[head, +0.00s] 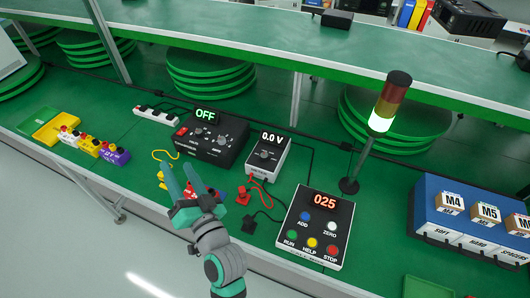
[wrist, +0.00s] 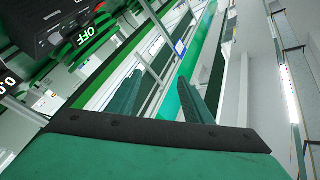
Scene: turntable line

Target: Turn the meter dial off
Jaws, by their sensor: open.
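The meter (head: 267,158) is a small light-grey box with a dark face on the bench, right of the black power supply. Its lit display reads 0.0 V. The meter dial (head: 266,154) is a dark knob below the display; its pointer is too small to read. My gripper (head: 178,169) is open and empty, with teal fingers, to the left of the meter and apart from it. In the wrist view the fingers (wrist: 160,77) are spread. Part of the meter display (wrist: 7,85) shows there at the left edge; the dial is not visible there.
The black power supply (head: 212,137) displays OFF. A control box (head: 316,229) reading 025 stands right of the meter, near a lit signal tower (head: 382,118). Red and black leads (head: 262,205) lie in front of the meter. A green shelf (head: 300,45) runs above the bench.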

